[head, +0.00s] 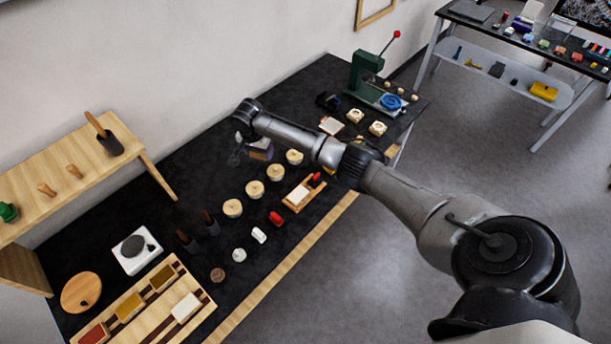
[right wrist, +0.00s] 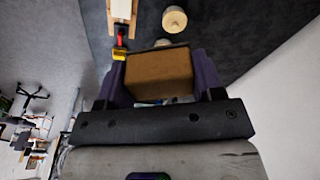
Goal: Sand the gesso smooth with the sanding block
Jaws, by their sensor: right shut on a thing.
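My right gripper (head: 258,150) hangs over the black bench, its arm reaching in from the right. In the right wrist view its purple fingers (right wrist: 158,60) are shut on a brown block (right wrist: 158,76), which looks like the sanding block. A white piece (head: 299,194), probably the gessoed one, lies in a wooden holder (head: 291,207) with a red clamp (head: 317,177). The holder is to the right of and apart from the gripper. It also shows at the top of the right wrist view (right wrist: 122,10). My left gripper is not in view.
Round pale wooden pieces (head: 254,188) stand in a row between gripper and holder. A green press (head: 366,78) stands at the far end. Dark brush-like tools (head: 210,224), a white scale (head: 136,250) and a wooden tray (head: 215,306) are nearer. A wooden shelf (head: 80,175) borders the left.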

